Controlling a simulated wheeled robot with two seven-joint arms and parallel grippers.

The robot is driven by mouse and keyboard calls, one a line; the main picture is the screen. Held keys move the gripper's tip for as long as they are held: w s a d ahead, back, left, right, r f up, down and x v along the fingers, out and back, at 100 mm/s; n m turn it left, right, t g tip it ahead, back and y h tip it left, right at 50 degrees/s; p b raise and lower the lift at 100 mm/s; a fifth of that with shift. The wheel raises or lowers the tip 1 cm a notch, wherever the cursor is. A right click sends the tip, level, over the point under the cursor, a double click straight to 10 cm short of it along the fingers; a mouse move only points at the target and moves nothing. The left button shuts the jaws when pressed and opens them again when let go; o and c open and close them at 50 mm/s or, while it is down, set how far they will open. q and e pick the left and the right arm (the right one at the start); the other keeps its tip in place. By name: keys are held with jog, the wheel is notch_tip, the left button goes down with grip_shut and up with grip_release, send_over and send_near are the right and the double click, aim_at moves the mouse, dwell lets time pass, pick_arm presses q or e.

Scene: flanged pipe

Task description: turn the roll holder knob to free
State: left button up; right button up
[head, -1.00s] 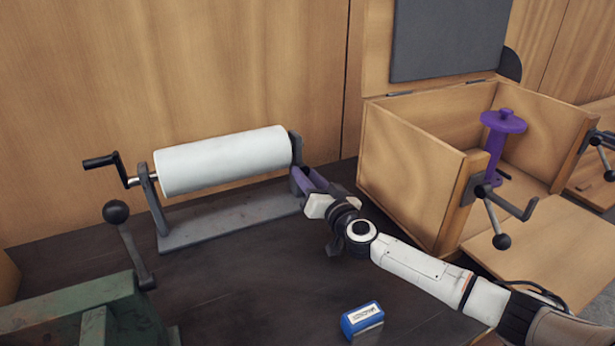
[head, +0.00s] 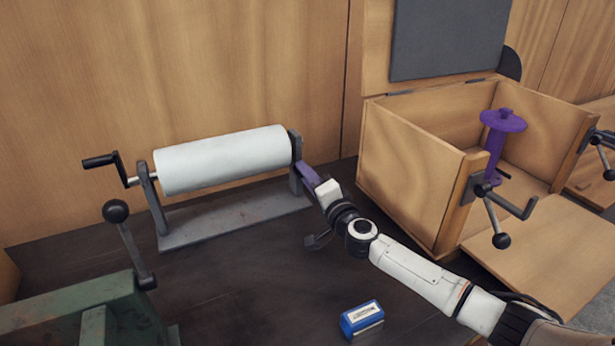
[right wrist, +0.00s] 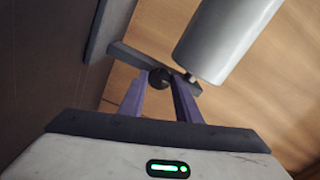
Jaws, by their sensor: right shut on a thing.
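The roll holder (head: 230,220) has a grey base, two uprights and a white roll (head: 225,160), with a black crank (head: 103,161) at its left end. My right gripper (head: 303,170) is at the right upright (head: 295,150), its purple fingers reaching to that upright's outer side. In the right wrist view, the fingers (right wrist: 160,88) are shut on a small dark round knob (right wrist: 159,77) in front of the grey upright (right wrist: 140,62). The knob is hidden by the gripper in the head view. My left gripper is not in view.
A wooden box (head: 410,180) with an open lid and a purple flanged piece (head: 495,145) stands to the right. A blue and white block (head: 361,319) lies in front. A green machine (head: 90,310) with a ball-ended lever stands at front left. The dark table middle is clear.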

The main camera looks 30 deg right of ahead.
jog(key=shift+m, duration=0.5)
jog(key=o, duration=1.1)
jog(key=shift+c, duration=0.2)
jog(key=shift+s, duration=0.1)
jog(key=s, duration=1)
jog(key=shift+a, duration=0.25)
jog(key=shift+s, duration=0.1)
